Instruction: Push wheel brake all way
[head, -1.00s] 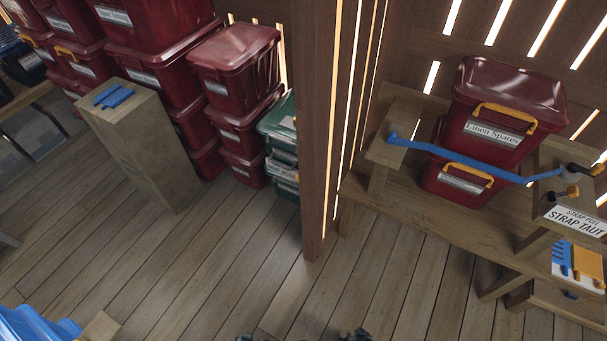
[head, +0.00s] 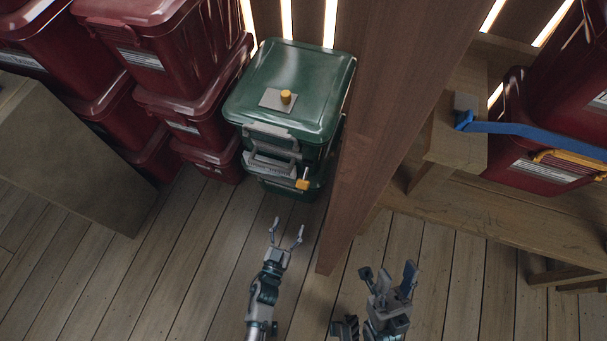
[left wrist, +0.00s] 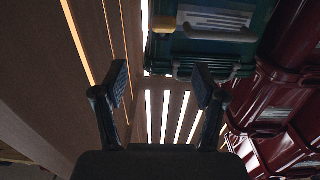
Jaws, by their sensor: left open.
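A green lidded bin (head: 292,80) stands against the wooden post. A yellow tab (head: 303,184) sits low at its front right; I cannot tell whether this is the wheel brake. The tab also shows in the left wrist view (left wrist: 163,24). No wheel is clearly visible. My left gripper (head: 288,228) is open and empty, in front of and below the bin, apart from the tab. Its spread fingers show in the left wrist view (left wrist: 160,82). My right gripper (head: 388,271) is open and empty, lower right, beyond the post's foot.
A yellow knob (head: 286,97) on a grey plate tops the green lid. Stacked red bins (head: 190,95) stand left of it. The wooden post (head: 365,140) borders it on the right. The plank floor in front is clear.

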